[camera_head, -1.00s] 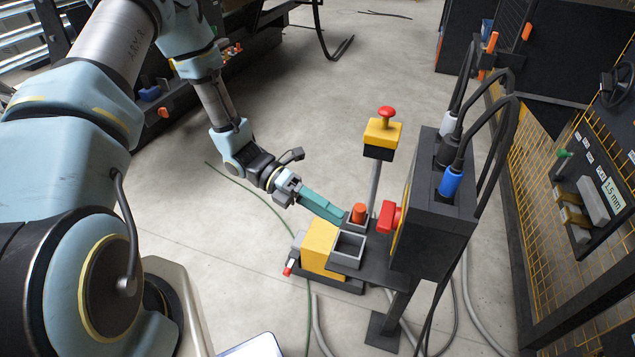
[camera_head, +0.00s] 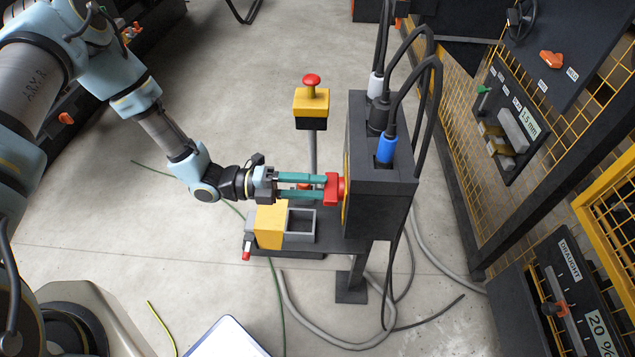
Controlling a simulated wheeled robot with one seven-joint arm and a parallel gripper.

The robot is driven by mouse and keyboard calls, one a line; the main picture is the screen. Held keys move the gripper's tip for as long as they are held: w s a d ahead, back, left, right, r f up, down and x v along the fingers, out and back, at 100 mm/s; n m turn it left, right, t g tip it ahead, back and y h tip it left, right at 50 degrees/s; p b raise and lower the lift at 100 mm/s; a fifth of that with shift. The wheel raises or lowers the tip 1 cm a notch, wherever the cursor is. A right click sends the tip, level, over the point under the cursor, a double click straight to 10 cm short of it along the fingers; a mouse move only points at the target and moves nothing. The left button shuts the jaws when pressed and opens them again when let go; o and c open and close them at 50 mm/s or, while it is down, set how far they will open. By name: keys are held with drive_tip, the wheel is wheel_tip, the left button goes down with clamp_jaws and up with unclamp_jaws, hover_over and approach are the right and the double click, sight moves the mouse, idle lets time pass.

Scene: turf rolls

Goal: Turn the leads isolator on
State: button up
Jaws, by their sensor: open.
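The leads isolator is a dark box (camera_head: 378,188) on a post, with a red rotary handle (camera_head: 332,188) on its left face. A yellow plate shows at the edge of that face. White, black and blue plugs with dark leads enter its top. My gripper (camera_head: 322,188) is level with the handle, its two teal fingers apart and pointing right. The fingertips are at the red handle, one toward its upper part and one toward its lower part. I cannot tell whether they touch it. The handle's marking is hidden from this view.
A yellow box with a red mushroom button (camera_head: 312,82) stands on a pole just behind my gripper. A grey open tray (camera_head: 301,224) and a yellow block (camera_head: 270,226) sit below the fingers. Cables lie on the floor. A yellow mesh guard (camera_head: 455,150) stands at the right.

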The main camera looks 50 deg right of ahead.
drive_tip(key=shift+s+d, duration=0.3)
drive_tip(key=shift+s, duration=0.15)
clamp_jaws()
idle(0.4)
